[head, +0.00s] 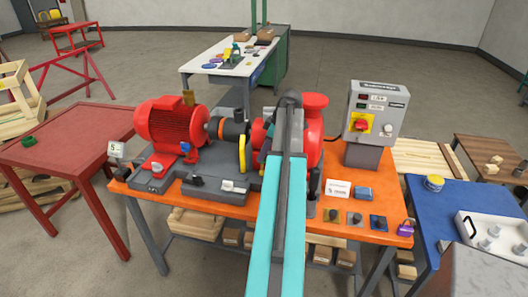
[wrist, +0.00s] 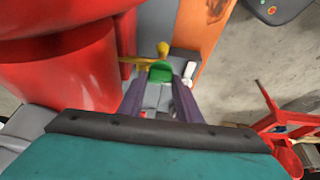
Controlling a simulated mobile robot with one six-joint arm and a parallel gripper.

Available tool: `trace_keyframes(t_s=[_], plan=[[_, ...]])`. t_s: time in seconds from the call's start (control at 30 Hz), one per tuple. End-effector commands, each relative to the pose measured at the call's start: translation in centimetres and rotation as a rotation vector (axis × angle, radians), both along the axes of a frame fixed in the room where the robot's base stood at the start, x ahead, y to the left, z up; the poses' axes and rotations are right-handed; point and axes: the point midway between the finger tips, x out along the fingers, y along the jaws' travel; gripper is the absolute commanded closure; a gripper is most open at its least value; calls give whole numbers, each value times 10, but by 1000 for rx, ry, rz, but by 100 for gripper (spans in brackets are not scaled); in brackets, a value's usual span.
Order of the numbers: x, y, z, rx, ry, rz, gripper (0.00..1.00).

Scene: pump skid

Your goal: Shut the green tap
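The green tap handle (wrist: 160,72) shows in the wrist view, with a yellow part just beyond it. My gripper (wrist: 160,88) points at it, its two purple fingers spread apart, one to each side of the green handle. I see no clear grip on it, and whether a fingertip touches it I cannot tell. In the head view my arm covers the spot, so the green tap and the gripper's fingertips are hidden there.
A red pump casing (wrist: 60,65) stands close on the left in the wrist view. In the head view, a red motor (head: 172,122) and a grey control box (head: 375,113) stand on the orange bench (head: 385,222). A padlock (head: 405,228) lies at its right corner.

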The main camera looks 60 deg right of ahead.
Motion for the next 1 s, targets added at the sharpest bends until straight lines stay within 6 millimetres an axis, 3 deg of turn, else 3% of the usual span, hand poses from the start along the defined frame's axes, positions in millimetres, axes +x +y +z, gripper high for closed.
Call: trace_keyframes(t_s=[0.1,0.57,1.0], plan=[[0,0,0,0,0,0,91],[-1,1,-1,-1,0,-86,91],[-2,4,-1,-2,-1,-407,91]])
